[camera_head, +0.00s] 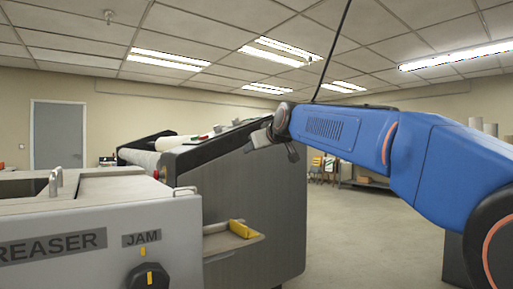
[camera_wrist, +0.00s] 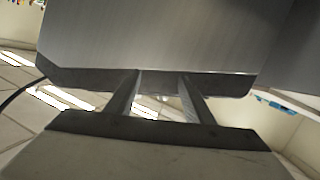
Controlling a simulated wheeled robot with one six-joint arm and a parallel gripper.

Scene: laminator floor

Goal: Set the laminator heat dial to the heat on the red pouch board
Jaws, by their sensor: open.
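A large dark grey machine with pale rolls on top, probably the laminator (camera_head: 255,195), stands in the middle of the head view. No heat dial and no red pouch board can be made out in either view. My gripper (camera_head: 275,143) is at the upper right edge of this machine, in front of its side panel as seen from the head camera. In the wrist view my gripper (camera_wrist: 160,77) shows two separated fingers with nothing between them. A large plain grey surface fills the top of that view; I cannot tell whether the fingers touch it.
A grey creaser (camera_head: 95,225) with a black dial (camera_head: 148,278) under a JAM label stands at the near left. A small shelf with a yellow object (camera_head: 242,229) juts from the dark machine's side. Open floor (camera_head: 365,235) lies to the right.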

